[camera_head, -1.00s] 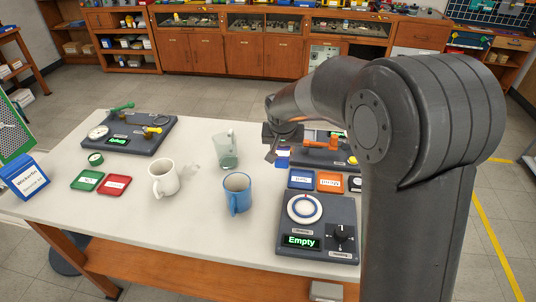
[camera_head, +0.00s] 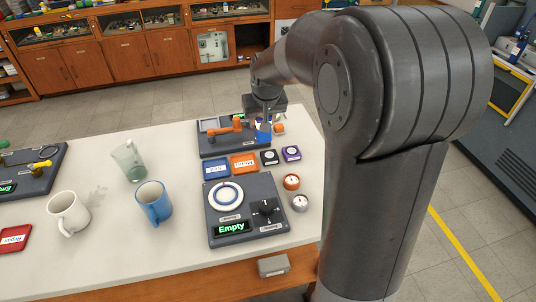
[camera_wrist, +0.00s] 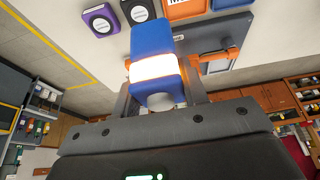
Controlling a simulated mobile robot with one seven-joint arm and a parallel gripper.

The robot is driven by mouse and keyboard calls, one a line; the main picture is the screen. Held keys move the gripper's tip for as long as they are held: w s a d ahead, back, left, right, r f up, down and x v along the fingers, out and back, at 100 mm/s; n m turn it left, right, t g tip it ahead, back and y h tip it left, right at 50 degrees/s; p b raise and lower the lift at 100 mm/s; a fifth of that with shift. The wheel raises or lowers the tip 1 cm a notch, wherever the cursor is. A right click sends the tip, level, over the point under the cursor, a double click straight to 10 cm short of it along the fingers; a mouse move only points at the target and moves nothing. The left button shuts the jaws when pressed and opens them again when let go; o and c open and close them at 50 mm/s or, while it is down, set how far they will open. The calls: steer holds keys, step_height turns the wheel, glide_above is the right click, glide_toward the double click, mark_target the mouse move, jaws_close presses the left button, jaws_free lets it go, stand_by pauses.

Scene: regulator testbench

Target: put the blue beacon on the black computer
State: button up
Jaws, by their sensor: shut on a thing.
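The blue beacon is a blue block with a white band; it shows large in the wrist view (camera_wrist: 153,65) and small in the head view (camera_head: 263,131). My gripper (camera_head: 263,124) is shut on it, with a finger on each side in the wrist view (camera_wrist: 158,88). It is over the right end of the rear grey station, right of the orange valve handle (camera_head: 234,127). A small black square device with a round face (camera_head: 269,157), seemingly the black computer, lies in front of my gripper; it also shows in the wrist view (camera_wrist: 137,9). Its top is bare.
A purple square device (camera_head: 291,153) lies right of the black one; orange (camera_head: 243,164) and blue (camera_head: 216,168) labelled pads lie left. The front station (camera_head: 246,237) reads "Empty". Copper (camera_head: 291,182) and silver (camera_head: 300,202) round gauges, a blue mug (camera_head: 153,206) and a white mug (camera_head: 67,214) stand nearby.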

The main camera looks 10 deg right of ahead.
steer(key=s+d+r, duration=0.1)
steer(key=s+d, duration=0.3)
steer(key=d, duration=0.8)
glide_above(269, 153)
step_height(269, 153, down, 7)
steer(key=shift+f, duration=1.8)
steer(key=shift+f, duration=0.15)
steer(key=o, duration=1.1)
steer(key=shift+c, duration=0.2)
